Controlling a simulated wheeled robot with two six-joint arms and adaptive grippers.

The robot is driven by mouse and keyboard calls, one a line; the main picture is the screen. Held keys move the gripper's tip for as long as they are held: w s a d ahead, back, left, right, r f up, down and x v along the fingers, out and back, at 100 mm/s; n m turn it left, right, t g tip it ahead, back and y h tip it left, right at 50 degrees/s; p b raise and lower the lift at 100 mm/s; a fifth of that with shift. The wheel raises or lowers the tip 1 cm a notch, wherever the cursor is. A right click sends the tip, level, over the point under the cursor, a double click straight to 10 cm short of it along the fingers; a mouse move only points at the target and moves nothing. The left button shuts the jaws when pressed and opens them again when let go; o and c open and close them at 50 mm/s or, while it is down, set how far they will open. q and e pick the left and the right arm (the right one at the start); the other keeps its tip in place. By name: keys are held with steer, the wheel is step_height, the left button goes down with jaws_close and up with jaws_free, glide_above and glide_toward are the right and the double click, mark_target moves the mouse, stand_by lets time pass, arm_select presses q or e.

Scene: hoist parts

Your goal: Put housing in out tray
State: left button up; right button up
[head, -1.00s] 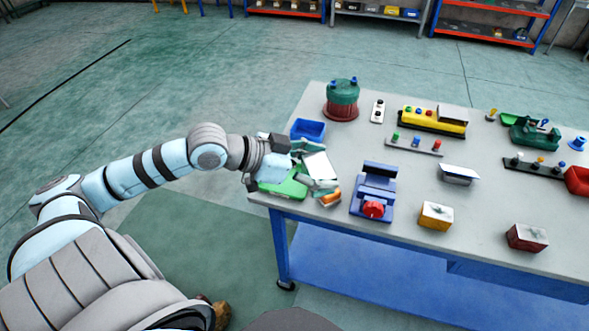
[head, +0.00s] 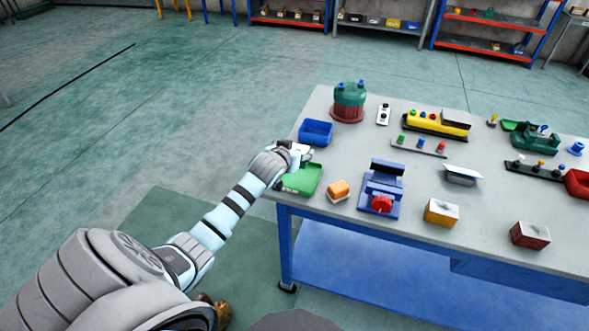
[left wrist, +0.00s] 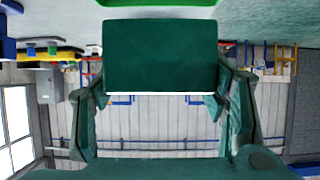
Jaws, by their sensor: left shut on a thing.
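My left gripper (head: 303,152) is shut on a dark green block with a pale edge, which I take to be the housing (left wrist: 160,55). In the left wrist view the block sits between the two fingers. In the head view the gripper's own hand mostly hides it. The gripper is above the back edge of a green tray (head: 303,179) at the table's left edge; the green rim also shows in the left wrist view (left wrist: 160,2). I cannot tell whether the block touches the tray. My right gripper is not in view.
A blue tray (head: 316,132) stands just behind the gripper. An orange block (head: 338,190) lies right of the green tray, with a blue vise-like fixture (head: 381,187) beyond it. A green and red drum (head: 348,102) stands at the back. The table's left edge is close.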

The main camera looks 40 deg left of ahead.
arm_select(q)
steer(key=f, duration=0.4)
steer(key=f+b, duration=0.1)
steer(key=f, duration=0.1)
steer(key=shift+w+f, duration=0.3)
steer(key=shift+r, duration=0.1)
steer(key=shift+s, duration=0.1)
steer(key=o, duration=1.6)
